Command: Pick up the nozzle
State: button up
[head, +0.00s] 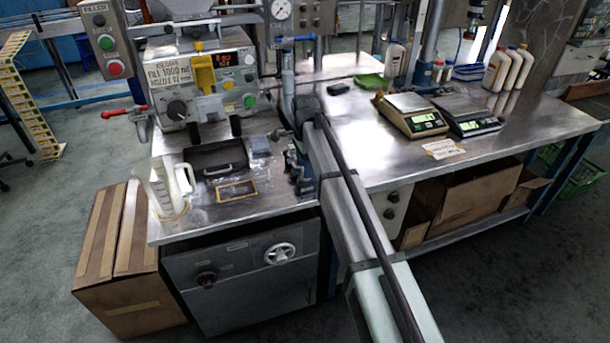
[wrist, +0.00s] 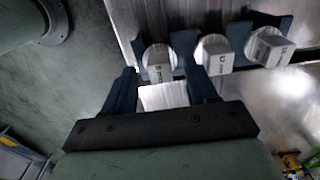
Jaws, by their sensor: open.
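The left piece (wrist: 158,62) lies between and just beyond my fingertips; the middle piece (wrist: 212,54) and the right piece (wrist: 270,46) are to the right. Which one is the nozzle I cannot tell. My gripper (wrist: 162,76) is open, one finger to each side of the left piece. A pale block (wrist: 163,96) shows between the fingers, near the palm. In the head view, my arm reaches the bench's middle and its end is hard to make out.
A filling machine (head: 197,85) stands at the back left of the steel bench. Two scales (head: 410,115) and white bottles (head: 497,70) stand on the right.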

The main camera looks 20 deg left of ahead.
jog(key=shift+f, duration=0.8)
grip_shut()
